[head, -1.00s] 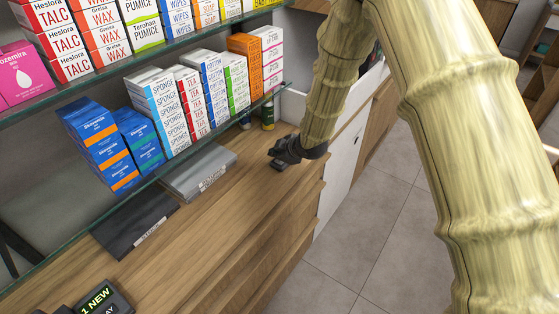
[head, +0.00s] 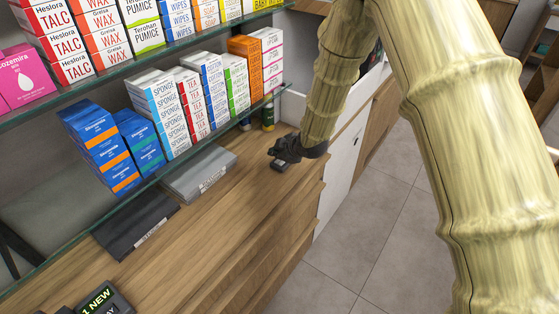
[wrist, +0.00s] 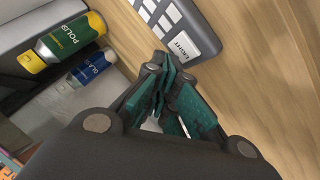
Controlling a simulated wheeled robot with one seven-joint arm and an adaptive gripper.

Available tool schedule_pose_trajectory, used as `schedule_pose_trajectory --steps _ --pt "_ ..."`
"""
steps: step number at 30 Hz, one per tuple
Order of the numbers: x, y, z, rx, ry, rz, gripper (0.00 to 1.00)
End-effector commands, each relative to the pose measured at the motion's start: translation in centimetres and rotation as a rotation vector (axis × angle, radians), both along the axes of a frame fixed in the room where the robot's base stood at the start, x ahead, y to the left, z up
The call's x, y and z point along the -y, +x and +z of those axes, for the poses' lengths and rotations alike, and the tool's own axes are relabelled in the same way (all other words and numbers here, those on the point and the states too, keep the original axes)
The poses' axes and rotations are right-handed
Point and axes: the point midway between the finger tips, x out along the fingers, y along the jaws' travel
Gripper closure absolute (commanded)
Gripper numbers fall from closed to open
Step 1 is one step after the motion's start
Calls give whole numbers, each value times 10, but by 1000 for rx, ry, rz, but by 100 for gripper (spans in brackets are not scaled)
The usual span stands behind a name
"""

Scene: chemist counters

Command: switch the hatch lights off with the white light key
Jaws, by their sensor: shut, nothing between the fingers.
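A dark grey key panel (wrist: 207,34) with several white keys lies on the wooden counter in the wrist view. The white light key (wrist: 182,44), lettered "LIGHT", is at the panel's near end. My gripper (wrist: 165,62) is shut and empty, its teal-padded fingertips close beside the light key; I cannot tell whether they touch it. In the head view my gripper (head: 277,155) is low over the counter's far end, with a small dark piece of the panel (head: 280,166) showing under it. The hatch lights cannot be made out.
A glass shelf (head: 165,166) of boxes overhangs the counter (head: 215,220).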

Motion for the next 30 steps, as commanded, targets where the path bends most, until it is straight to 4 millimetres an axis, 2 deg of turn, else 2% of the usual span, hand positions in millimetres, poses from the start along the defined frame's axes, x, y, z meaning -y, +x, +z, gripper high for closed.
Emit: schedule_pose_trajectory --steps 11,30 --pt "0 0 3 0 0 0 100" --pt "0 0 50 0 2 -1 100"
